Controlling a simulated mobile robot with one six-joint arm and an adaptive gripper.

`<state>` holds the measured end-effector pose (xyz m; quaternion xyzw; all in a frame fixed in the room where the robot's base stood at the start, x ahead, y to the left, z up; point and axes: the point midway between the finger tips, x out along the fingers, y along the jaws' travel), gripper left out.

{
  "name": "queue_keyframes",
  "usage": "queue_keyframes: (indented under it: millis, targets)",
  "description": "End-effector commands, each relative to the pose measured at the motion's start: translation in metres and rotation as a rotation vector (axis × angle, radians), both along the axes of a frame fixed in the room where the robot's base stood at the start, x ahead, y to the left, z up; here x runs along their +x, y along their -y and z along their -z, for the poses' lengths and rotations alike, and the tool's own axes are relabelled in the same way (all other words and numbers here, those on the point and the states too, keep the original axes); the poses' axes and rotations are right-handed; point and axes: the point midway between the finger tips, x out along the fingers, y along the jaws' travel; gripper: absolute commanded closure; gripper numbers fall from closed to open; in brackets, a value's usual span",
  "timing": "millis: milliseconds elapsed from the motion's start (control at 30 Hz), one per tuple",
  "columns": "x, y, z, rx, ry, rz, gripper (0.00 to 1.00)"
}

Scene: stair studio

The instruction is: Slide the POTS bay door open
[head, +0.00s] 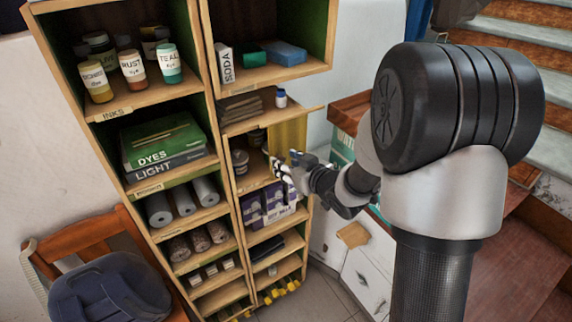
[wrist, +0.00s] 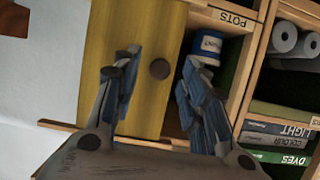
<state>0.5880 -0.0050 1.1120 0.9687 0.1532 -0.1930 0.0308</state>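The POTS bay door (head: 289,136) is a yellow panel on the right part of a bay in the tall wooden shelf. In the wrist view the door (wrist: 150,110) has a dark round knob (wrist: 160,69) near its edge. Beside that edge the bay is uncovered and shows a blue and white tin (wrist: 205,46). The POTS label (wrist: 236,19) is on the shelf edge, upside down in the wrist view. My gripper (wrist: 160,62) is open, its fingers on either side of the knob with gaps visible. In the head view my gripper (head: 281,164) is in front of the bay.
The shelf holds ink bottles (head: 133,68), the DYES box (head: 163,143) and grey rolls (head: 182,201). A shelf board (head: 290,114) juts out above the door. A wooden chair with a dark bag (head: 112,290) stands at lower left. White drawers (head: 365,270) stand right of the shelf.

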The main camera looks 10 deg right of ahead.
Motion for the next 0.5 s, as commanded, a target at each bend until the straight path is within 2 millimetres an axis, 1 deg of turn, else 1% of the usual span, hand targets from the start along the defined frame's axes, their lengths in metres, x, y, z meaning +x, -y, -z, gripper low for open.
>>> queue_keyframes:
  millis: [133, 400, 500]
  targets:
    - [0.0072, -0.0030, 0.0028, 0.001, 0.001, -0.001, 0.60]
    - [0.0078, -0.0028, 0.0027, 0.001, 0.001, 0.000, 0.60]
    - [0.0077, -0.0028, 0.0027, 0.000, 0.001, 0.000, 0.67]
